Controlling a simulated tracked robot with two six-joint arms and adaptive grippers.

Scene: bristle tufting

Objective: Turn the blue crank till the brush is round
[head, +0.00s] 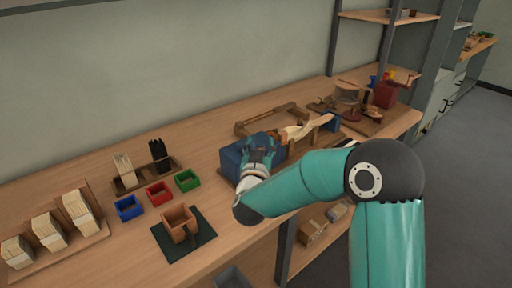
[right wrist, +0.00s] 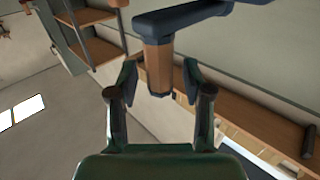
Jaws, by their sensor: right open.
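The blue machine body (head: 234,158) stands on the bench, in the middle of the head view. In the right wrist view the dark blue crank arm (right wrist: 190,17) crosses the top, with a wooden handle (right wrist: 157,62) hanging from it. My right gripper (head: 262,150) is at the front of the blue body in the head view. In the right wrist view its two fingers are open, one on each side of the handle's end, with gaps showing. The crank is hard to make out in the head view behind my gripper. I cannot pick out the brush. My left gripper is not in view.
Red (head: 158,193), green (head: 187,180) and blue (head: 128,208) bins, a brown box (head: 179,223) on a dark mat and bristle bundles (head: 78,212) stand on the left. A wooden frame (head: 268,120) and tools lie behind and right.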

